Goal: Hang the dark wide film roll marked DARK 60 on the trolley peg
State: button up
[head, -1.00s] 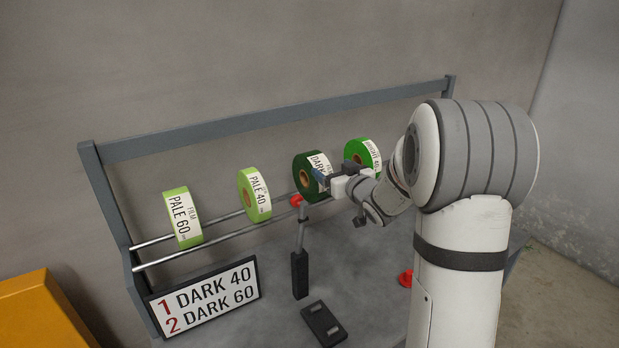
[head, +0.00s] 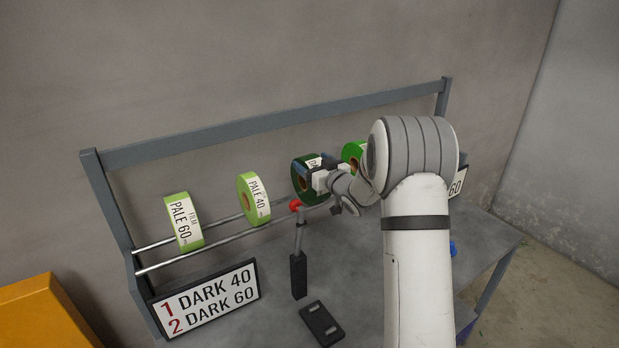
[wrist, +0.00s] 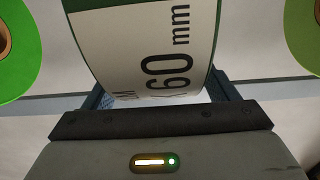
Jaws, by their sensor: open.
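The dark green film roll (head: 302,190) hangs on the rack between the pale rolls and a bright green roll. Its white label, reading 60 mm, fills the middle of the wrist view (wrist: 160,50). In the head view my gripper partly hides the roll and the start of its label. My gripper (head: 314,176) is open at the roll; in the wrist view its fingers (wrist: 158,92) stand at either side of the label's lower edge. I cannot tell whether they touch it. A slim post with a red tip (head: 296,205) stands in front of the roll; I cannot tell if it is the trolley peg.
PALE 60 (head: 183,220) and PALE 40 (head: 252,200) rolls hang to the left, and a bright green roll (head: 353,155) hangs close on the right. A sign (head: 206,294) lists DARK 40, then DARK 60. A black slotted plate (head: 321,324) lies on the grey top. My arm hides the right side.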

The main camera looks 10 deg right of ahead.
jog(key=shift+c, duration=0.2)
grip_shut()
jog(key=shift+r, duration=0.1)
dwell(0.5)
